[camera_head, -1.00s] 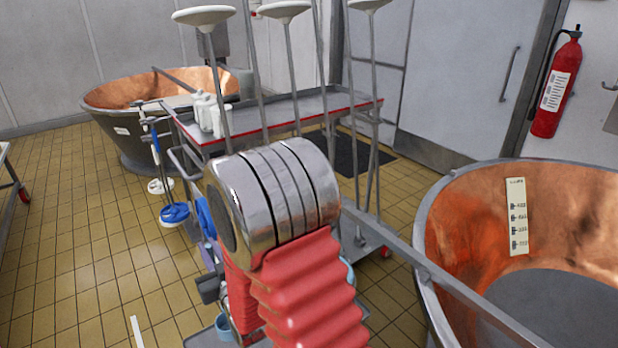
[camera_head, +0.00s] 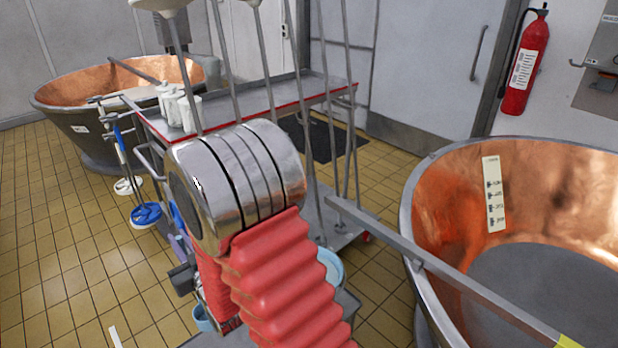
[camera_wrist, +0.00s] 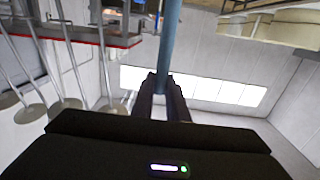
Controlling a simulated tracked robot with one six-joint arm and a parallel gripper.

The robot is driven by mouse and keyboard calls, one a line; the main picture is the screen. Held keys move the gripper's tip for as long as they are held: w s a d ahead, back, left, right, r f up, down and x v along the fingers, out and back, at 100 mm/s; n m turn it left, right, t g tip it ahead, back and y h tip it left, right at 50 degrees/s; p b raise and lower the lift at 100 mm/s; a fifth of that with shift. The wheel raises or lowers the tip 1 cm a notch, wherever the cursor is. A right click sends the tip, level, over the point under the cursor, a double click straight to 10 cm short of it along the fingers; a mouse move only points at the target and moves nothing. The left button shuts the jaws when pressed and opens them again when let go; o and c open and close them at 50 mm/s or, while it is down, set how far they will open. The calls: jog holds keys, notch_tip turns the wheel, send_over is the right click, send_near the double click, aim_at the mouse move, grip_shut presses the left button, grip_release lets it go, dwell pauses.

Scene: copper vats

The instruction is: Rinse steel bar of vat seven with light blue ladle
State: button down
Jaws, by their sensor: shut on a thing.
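My gripper (camera_wrist: 162,88) shows in the wrist view, with its dark fingers shut on a light blue rod, which I take for the handle of the light blue ladle (camera_wrist: 170,40). The ladle's bowl is not in sight. In the head view my arm hides the gripper. A copper vat (camera_head: 440,205) stands at the right, with a steel bar (camera_head: 465,285) across its rim and a measuring strip on its inner wall. Another copper vat (camera_head: 75,125) stands at the back left, with a steel bar (camera_head: 150,74) too. I cannot read which vat is seven.
A wheeled steel cart (camera_head: 240,108) with a red edge holds white bottles (camera_head: 180,108) and upright long-handled tools, between the vats. A light blue bucket (camera_head: 330,268) sits low by my arm. Blue brushes (camera_head: 146,214) hang left. A fire extinguisher (camera_head: 525,65) is on the wall. Tiled floor is clear at left.

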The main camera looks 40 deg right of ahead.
jog(key=s+d+r+m+h, duration=0.1)
jog(key=d+h, duration=0.1)
jog(key=d, duration=1.1)
jog(key=s+d+r+m+g+h, duration=0.1)
jog(key=s+d+r+m+h, duration=0.1)
jog(key=d, duration=1.1)
jog(key=s+d+r+m+h, duration=0.2)
jog(key=d+h, duration=0.1)
jog(key=d, duration=1)
jog(key=shift+g+h, duration=0.3)
jog(key=shift+s+f, duration=0.1)
jog(key=shift+f, duration=0.1)
notch_tip(320, 180, down, 19)
notch_tip(320, 180, up, 20)
jog(key=shift+r, duration=0.15)
dwell(0.7)
jog(key=shift+a, duration=0.1)
dwell(1.0)
